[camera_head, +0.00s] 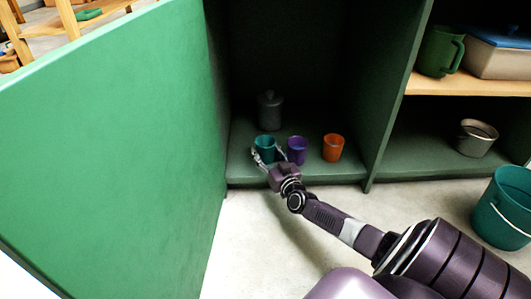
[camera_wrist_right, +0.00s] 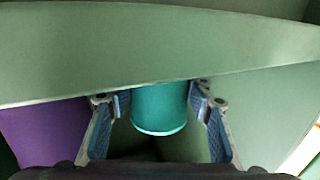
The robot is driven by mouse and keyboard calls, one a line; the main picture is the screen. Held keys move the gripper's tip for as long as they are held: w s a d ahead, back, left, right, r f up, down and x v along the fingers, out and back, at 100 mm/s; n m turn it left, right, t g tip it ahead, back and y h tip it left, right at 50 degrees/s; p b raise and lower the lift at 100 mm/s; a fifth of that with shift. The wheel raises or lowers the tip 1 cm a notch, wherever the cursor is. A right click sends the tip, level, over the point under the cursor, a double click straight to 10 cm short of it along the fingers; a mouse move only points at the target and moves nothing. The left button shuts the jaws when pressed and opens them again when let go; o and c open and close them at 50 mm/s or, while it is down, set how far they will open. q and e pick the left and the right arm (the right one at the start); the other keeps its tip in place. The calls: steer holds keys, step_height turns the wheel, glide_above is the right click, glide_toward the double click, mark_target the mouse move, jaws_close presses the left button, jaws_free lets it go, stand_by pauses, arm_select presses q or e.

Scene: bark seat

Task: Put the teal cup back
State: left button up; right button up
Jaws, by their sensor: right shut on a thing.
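The teal cup (camera_head: 265,146) is at the front left of the green cabinet's bottom compartment, upright or nearly so. My right gripper (camera_head: 264,158) reaches in from the front right, its fingers on either side of the cup. The right wrist view shows the teal cup (camera_wrist_right: 160,107) between the two fingertips (camera_wrist_right: 160,98), and the gripper is shut on it. I cannot tell whether the cup rests on the cabinet floor or is just above it. My left gripper is not in view.
A purple cup (camera_head: 297,150) stands close beside the teal cup, and an orange cup (camera_head: 333,147) is farther right. A grey lidded jar (camera_head: 270,111) stands behind. The open green door (camera_head: 120,140) bounds the left. A teal bucket (camera_head: 503,208) stands at the right.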

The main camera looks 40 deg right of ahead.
steer(key=o, duration=1.4)
steer(key=shift+f, duration=0.1)
steer(key=shift+o, duration=0.2)
steer(key=shift+s+r, duration=0.1)
steer(key=shift+r, duration=0.1)
steer(key=p+v, duration=0.7)
steer(key=v, duration=0.4)
steer(key=shift+s, duration=0.4)
steer(key=shift+a+f, duration=0.1)
steer(key=shift+a, duration=0.05)
